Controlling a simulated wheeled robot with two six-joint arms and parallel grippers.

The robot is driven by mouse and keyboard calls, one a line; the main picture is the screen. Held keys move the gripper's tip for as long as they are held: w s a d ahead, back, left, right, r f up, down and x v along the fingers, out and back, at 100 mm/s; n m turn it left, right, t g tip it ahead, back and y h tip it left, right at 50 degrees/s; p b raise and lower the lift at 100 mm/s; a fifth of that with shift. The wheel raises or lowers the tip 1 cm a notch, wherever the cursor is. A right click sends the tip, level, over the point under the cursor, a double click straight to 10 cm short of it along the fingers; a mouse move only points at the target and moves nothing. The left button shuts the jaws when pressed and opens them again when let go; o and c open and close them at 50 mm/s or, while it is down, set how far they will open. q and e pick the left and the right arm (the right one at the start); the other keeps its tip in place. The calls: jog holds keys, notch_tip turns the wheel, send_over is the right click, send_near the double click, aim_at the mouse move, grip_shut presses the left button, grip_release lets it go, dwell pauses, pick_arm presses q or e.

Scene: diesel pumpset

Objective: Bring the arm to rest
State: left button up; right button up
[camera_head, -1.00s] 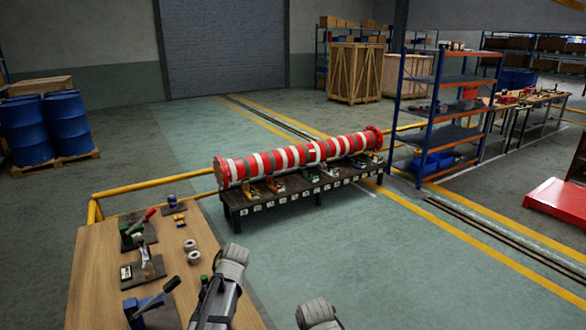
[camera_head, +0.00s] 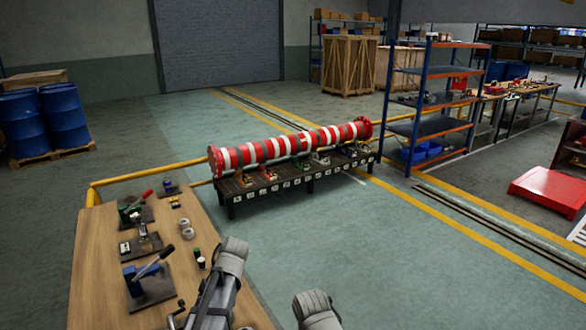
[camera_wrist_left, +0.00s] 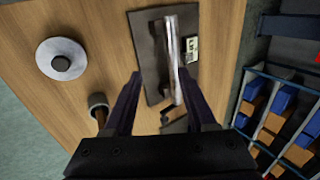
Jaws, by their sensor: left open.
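My left arm (camera_head: 222,285) comes up from the bottom of the head view at the right edge of the wooden workbench (camera_head: 95,270); its jaws do not show clearly there. In the left wrist view my left gripper (camera_wrist_left: 160,78) has its two dark fingers spread apart over the bench. A dark plate with a pale metal handle (camera_wrist_left: 171,60) lies beyond and partly between the fingers; the gap looks empty. Part of my right arm (camera_head: 317,309) shows at the bottom of the head view, but its gripper is out of frame.
A red-and-white striped cylinder (camera_head: 290,147) lies on a low dark stand beyond. Open floor (camera_head: 380,250) lies to the right.

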pick_arm(q)
jog(key=s+d+f+m+t+h, duration=0.1)
jog(key=s+d+m, duration=0.3)
jog(key=d, duration=0.5)
jog(key=s+d+f+m+t+h, duration=0.1)
jog(key=s+d+f+m+h, duration=0.1)
jog(key=s+d+m, duration=0.3)
jog(key=s+d, duration=0.1)
jog(key=d, duration=0.2)
jog(key=shift+s+d+m+t+h, duration=0.3)
jog(key=shift+d+h, duration=0.05)
jog(key=shift+h, duration=0.05)
